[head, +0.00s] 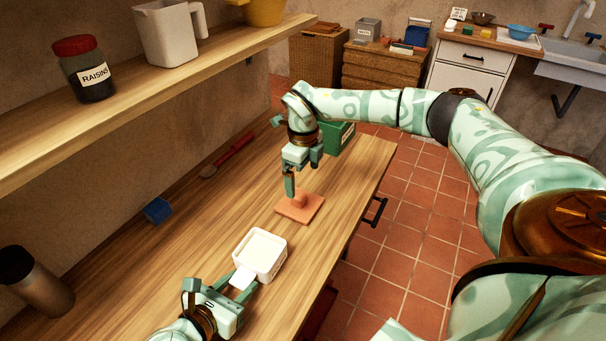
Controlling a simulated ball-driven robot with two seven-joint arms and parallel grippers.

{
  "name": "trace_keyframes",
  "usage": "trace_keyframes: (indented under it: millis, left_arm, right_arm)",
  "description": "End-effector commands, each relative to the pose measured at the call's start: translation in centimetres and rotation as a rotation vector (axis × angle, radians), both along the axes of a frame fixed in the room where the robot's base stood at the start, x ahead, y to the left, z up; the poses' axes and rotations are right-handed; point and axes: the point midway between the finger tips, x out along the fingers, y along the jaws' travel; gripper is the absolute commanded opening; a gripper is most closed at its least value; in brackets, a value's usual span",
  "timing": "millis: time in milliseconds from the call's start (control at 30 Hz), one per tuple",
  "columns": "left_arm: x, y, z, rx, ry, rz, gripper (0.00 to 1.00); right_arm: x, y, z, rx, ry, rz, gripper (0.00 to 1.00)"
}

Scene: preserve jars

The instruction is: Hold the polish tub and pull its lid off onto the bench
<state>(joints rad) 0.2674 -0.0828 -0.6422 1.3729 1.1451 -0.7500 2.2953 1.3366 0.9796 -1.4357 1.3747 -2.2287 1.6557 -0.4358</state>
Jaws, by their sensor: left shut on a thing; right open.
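The white square polish tub (260,262) stands on the wooden bench with its top uncovered, showing a pale cream inside. My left gripper (246,277) is shut on the tub's near side, at a white tab that sticks out between the fingers. The orange square lid (312,208) lies flat on the bench beyond the tub, apart from it, with a small knob in its middle. My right gripper (290,188) is open, pointing down just above the lid, close to the knob; whether it touches is unclear.
A green box (338,140) stands behind the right gripper. A red-handled brush (230,154), a blue cup (157,210) and a dark-topped flask (38,283) are along the wall. A shelf (150,95) overhangs the left. Bench is clear between cup and tub.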

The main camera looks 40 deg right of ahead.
Motion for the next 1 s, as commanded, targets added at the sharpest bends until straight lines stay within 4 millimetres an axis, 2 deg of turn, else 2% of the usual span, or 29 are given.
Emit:
trace_keyframes:
  millis: [33, 200, 433, 467, 533, 867, 1000]
  left_arm:
    - [-0.3, 0.2, -0.7, 0.013, 0.007, -0.005, 0.03]
    - [-0.3, 0.2, -0.7, 0.013, 0.007, -0.005, 0.03]
    - [-0.3, 0.2, -0.7, 0.013, 0.007, -0.005, 0.03]
    - [-0.3, 0.2, -0.7, 0.013, 0.007, -0.005, 0.45]
    - [-0.2, 0.2, -0.6, 0.012, 0.007, -0.004, 0.65]
    - [-0.1, 0.0, 0.1, 0.003, 0.001, -0.002, 0.65]
    - [0.0, 0.0, 2.2, 0.001, -0.002, -0.001, 0.65]
  right_arm:
    - [0.1, 0.0, 0.7, 0.0, -0.002, 0.001, 1.0]
    - [0.0, 0.0, 1.9, 0.001, 0.001, 0.002, 1.0]
    - [0.0, 0.0, 2.0, 0.001, 0.001, 0.001, 1.0]
    - [0.0, 0.0, 2.0, 0.001, 0.001, 0.001, 1.0]
    - [0.0, 0.0, 2.0, 0.001, 0.001, 0.001, 1.0]
    - [0.0, 0.0, 2.1, 0.001, 0.0, 0.001, 1.0]
    - [0.0, 0.0, 2.1, 0.001, 0.0, 0.001, 1.0]
